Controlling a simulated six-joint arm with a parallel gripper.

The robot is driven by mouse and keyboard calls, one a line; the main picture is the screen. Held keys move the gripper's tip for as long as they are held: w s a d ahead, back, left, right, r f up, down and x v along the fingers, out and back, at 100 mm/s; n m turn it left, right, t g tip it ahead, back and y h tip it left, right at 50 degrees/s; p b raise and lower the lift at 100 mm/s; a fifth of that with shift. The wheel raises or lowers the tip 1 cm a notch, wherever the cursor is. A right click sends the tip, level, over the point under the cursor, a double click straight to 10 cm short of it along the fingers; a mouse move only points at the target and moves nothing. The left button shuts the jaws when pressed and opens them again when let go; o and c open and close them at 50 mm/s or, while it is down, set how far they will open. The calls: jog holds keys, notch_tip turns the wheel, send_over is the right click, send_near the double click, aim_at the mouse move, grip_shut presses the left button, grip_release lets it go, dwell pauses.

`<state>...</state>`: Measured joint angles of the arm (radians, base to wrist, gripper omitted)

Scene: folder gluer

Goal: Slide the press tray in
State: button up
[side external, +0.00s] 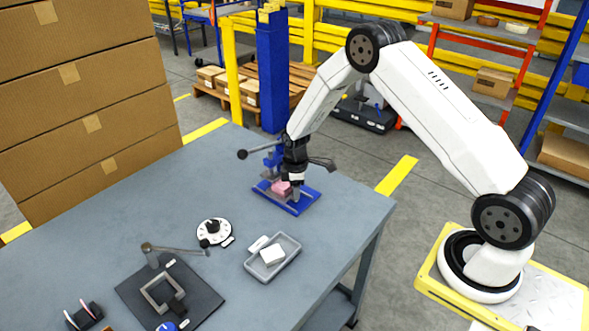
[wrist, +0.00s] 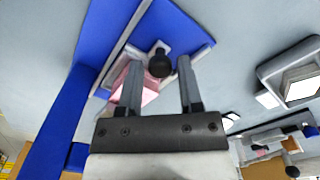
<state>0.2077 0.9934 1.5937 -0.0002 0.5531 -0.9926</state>
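The blue press (side external: 313,199) stands near the back right of the grey table, with a blue base plate and column. It also shows in the wrist view (wrist: 184,28). A pale grey press tray (wrist: 118,62) lies on the base, partly hidden by my fingers. A pink block (side external: 281,187) sits on it; the block shows behind my left finger in the wrist view (wrist: 149,89). A black round knob (wrist: 159,66) appears between my fingertips. My gripper (side external: 296,197) points down at the press, with fingers apart (wrist: 158,61). I cannot tell whether they touch the knob.
A grey dish with a white block (side external: 272,255) lies in front of the press. A white dial (side external: 214,231) is left of it. A black board with a clamp frame (side external: 168,291) is at front left. Stacked cartons (side external: 85,100) stand beyond the table's left edge.

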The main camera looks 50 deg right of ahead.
jog(key=shift+r, duration=3.95)
jog(key=shift+s, duration=0.1)
jog(key=shift+s+d+f+t+y, duration=0.15)
jog(key=shift+s+d+t+y, duration=0.55)
jog(key=shift+t+y, duration=0.1)
jog(key=shift+s+d+f+t+y, duration=0.1)
jog(key=shift+s+d+t+y, duration=0.5)
jog(key=shift+t+y, duration=0.2)
jog(key=shift+w+f, duration=0.1)
jog(key=shift+x, duration=3.85)
